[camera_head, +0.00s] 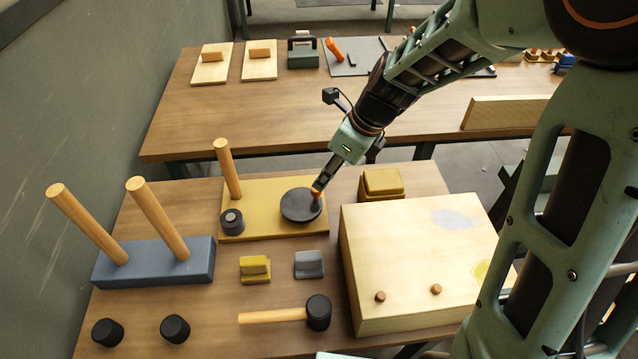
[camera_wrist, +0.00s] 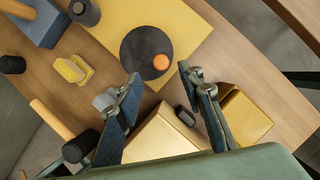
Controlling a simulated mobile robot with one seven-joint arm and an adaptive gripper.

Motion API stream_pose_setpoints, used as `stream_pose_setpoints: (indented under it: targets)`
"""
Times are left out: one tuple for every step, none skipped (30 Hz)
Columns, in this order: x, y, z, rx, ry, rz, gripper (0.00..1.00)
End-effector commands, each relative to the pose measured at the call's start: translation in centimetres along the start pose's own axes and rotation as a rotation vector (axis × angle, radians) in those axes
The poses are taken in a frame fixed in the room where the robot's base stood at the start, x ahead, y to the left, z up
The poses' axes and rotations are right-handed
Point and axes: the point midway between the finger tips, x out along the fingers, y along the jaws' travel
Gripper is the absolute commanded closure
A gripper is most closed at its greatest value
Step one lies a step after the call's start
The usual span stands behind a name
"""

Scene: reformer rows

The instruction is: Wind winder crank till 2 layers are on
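The winder is a flat yellow board (camera_head: 262,224) with an upright wooden post (camera_head: 228,170), a small black cylinder (camera_head: 232,222) and a round dark crank disc (camera_head: 297,207). An orange knob (camera_head: 316,193) stands near the disc's edge, at its upper right in the head view. My gripper (camera_head: 325,176) points down at the knob. In the wrist view its two fingers are apart, and the orange knob (camera_wrist: 161,62) shows between and just beyond the fingertips on the dark disc (camera_wrist: 145,55). Contact cannot be told. I cannot make out any wound layers.
A pale wooden box (camera_head: 395,240) and a yellow block (camera_head: 381,184) stand right of the winder. A blue base (camera_head: 150,262) with two posts is left. A mallet (camera_head: 275,316), small yellow (camera_head: 254,268) and grey (camera_head: 309,264) blocks lie in front. Another table (camera_head: 240,110) is behind.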

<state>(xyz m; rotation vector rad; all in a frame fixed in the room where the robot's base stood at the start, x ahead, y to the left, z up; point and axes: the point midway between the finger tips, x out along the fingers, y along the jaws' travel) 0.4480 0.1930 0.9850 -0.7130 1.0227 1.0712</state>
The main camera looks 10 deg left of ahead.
Motion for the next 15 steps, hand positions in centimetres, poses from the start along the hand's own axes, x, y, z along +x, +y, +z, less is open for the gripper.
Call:
stream_pose_setpoints:
  targets:
    - [1.2,0.1,-0.1,0.0,0.002,0.005,0.65]
    - [1.8,0.1,-0.1,0.0,0.002,0.005,0.65]
    - [2.5,0.1,-0.1,0.0,0.002,0.004,0.65]
    - [3.0,0.1,-0.1,0.0,0.002,0.004,0.65]
    - [3.5,0.1,-0.1,-0.001,0.002,0.003,0.65]
    - [4.1,0.1,-0.1,-0.001,0.002,0.003,0.65]
    - [4.5,0.1,0.0,-0.002,0.001,0.002,0.65]
    - [4.9,0.1,-0.1,-0.002,0.001,0.003,0.65]
    - [5.4,0.1,0.0,-0.002,0.001,0.002,0.65]
    - [5.7,0.0,0.0,-0.002,0.001,0.0,0.65]
    - [5.9,0.0,-0.1,-0.002,0.001,0.001,0.65]
    - [6.2,0.0,-0.1,-0.002,0.001,0.001,0.65]
    - [6.4,0.0,0.0,-0.002,0.001,0.0,0.65]
    - [6.5,0.0,0.0,-0.003,0.001,-0.001,0.65]
    - [6.7,0.0,0.0,-0.003,0.001,-0.002,0.65]
